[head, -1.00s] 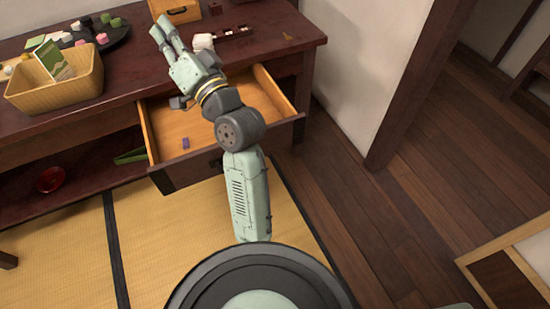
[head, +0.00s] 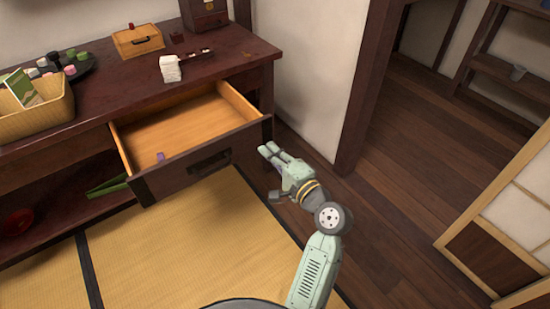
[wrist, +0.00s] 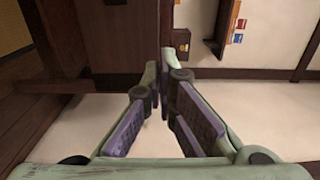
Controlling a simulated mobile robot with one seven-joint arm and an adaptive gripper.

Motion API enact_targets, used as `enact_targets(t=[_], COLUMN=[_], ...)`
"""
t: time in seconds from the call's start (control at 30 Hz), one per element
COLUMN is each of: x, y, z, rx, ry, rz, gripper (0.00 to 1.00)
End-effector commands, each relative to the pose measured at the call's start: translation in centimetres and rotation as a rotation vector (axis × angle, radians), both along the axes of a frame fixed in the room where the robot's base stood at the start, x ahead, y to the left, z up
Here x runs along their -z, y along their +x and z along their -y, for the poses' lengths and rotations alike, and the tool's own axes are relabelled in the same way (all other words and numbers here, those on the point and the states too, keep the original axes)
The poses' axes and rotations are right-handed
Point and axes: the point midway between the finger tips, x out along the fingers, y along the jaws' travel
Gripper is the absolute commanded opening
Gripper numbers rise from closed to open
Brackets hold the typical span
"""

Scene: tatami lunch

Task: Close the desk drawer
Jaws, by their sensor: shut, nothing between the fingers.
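The desk drawer (head: 190,170) is pulled well out of the dark red-brown desk (head: 110,98). Its dark front carries a black handle (head: 209,162), and its light wood inside holds a small purple block (head: 160,157). My gripper (head: 268,150) is shut and empty. It is just right of the drawer front's right end in the head view, apart from the handle; whether it touches the front's end is unclear. In the wrist view the fingers (wrist: 165,62) meet at their tips, with a dark wood surface and a pale wall beyond.
On the desktop are a basket (head: 38,115), a dark plate with sweets (head: 65,75), a wooden box (head: 138,42) and a white stack (head: 170,68). A wall post (head: 365,90) stands to the right. Tatami (head: 190,245) lies open before the drawer.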

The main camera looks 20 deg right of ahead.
Motion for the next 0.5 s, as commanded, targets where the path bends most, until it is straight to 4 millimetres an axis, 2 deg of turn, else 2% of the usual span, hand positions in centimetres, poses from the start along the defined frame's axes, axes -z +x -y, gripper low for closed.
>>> enact_targets(t=[0.03,0.2,0.4,0.5], x=[-0.1,-0.1,0.0,0.0], y=[1.2,4.6,7.4,8.2], z=[-0.5,-1.6,-2.5,-2.7], rx=[-0.004,-0.004,-0.002,0.000], ry=[0.000,-0.001,-0.001,-0.002], rz=[0.003,0.003,0.001,0.002], gripper=[0.00,0.00,0.00,0.00])
